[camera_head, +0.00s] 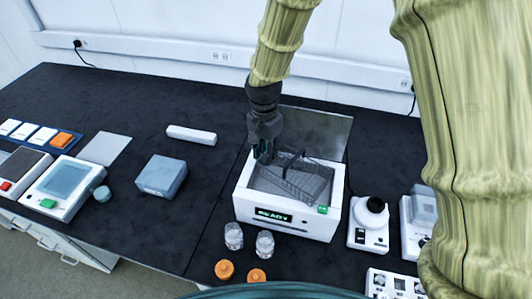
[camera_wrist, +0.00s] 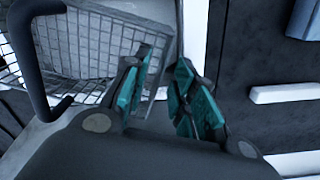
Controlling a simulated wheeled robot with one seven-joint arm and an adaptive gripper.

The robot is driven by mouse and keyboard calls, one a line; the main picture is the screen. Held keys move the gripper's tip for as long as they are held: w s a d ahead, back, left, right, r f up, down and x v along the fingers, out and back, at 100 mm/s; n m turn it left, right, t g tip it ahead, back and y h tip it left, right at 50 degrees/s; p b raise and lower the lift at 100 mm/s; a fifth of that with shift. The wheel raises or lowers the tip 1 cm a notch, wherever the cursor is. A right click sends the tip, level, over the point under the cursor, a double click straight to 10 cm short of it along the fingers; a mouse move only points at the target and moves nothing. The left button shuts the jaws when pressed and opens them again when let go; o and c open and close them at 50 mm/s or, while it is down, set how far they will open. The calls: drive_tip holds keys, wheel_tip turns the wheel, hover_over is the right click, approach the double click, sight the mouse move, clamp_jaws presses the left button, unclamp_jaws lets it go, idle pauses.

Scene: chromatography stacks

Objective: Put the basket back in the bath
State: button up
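The bath (camera_head: 285,222) is a white box with a dark display and a green button, its grey lid (camera_head: 325,125) raised behind. The wire-mesh basket (camera_head: 305,186) sits inside the bath opening; I cannot tell if it rests on the floor of it. Its dark handle arches above it. My gripper (camera_head: 262,152) is at the left rear edge of the opening. In the wrist view the teal fingers of my gripper (camera_wrist: 164,70) are apart with nothing gripped between them.
Two glass beakers (camera_head: 265,244) and two orange caps (camera_head: 225,270) stand in front of the bath. White instruments (camera_head: 369,230) stand at right. A blue-grey box (camera_head: 162,176) and a white bar (camera_head: 191,135) lie left, with bare dark bench around them.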

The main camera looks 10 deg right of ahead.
wheel_tip(320, 180, up, 12)
drive_tip(key=b, duration=0.2)
drive_tip(key=shift+f, duration=0.2)
drive_tip(key=shift+w+a, duration=0.1)
idle(0.4)
